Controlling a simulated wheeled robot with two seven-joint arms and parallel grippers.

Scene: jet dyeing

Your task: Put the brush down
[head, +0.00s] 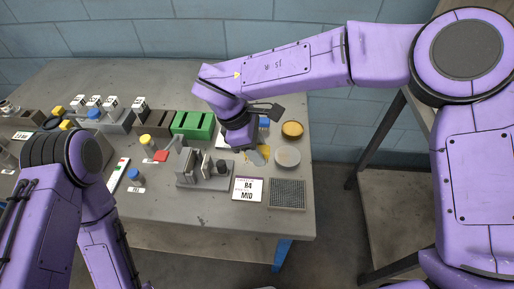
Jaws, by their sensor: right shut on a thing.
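My right gripper (252,150) reaches down over the right part of the grey table (160,210). It is shut on the brush, which is mostly hidden by the gripper and wrist. A small grey piece (259,157) shows just below the gripper, and I cannot tell whether it is part of the brush or a fingertip. I cannot tell whether the brush touches the table. My left arm comes in at the left, and its gripper is out of the picture.
Near the right gripper are a pale round dish (287,156), an amber dish (292,129), a grey mesh pad (287,194), a card reading "R4 MID" (247,189) and a metal stand (205,172). A green rack (192,125) stands behind. The table's front strip is mostly clear.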

